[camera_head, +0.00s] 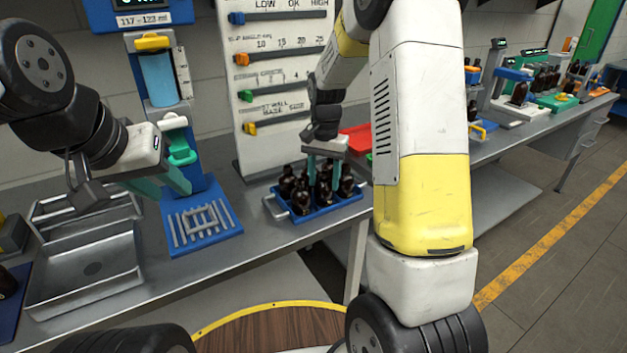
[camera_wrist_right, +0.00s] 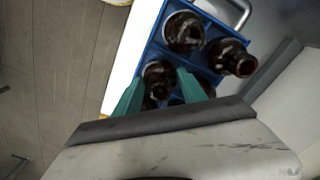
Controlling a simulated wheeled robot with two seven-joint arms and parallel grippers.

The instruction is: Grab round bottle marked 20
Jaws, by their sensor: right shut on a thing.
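Several dark amber bottles stand in a blue crate (camera_head: 325,211) on the bench; the crate also shows in the right wrist view (camera_wrist_right: 212,28). My right gripper (camera_head: 324,174) reaches down into the crate with teal fingers on either side of one amber bottle (camera_wrist_right: 157,73), shut on it. That bottle is partly hidden by the fingers, and I cannot read any mark 20 on it. Two other bottles, one round-topped (camera_wrist_right: 184,32) and one tilted in view (camera_wrist_right: 232,58), stand beside it. My left gripper (camera_head: 161,184) is empty, its teal fingers apart, left of the blue rack.
A blue stand with a wire rack (camera_head: 203,222) is left of the crate. A metal sink tray (camera_head: 85,268) lies at far left. A white slider panel (camera_head: 280,75) stands behind the crate. A red tray (camera_head: 357,138) is behind it on the right.

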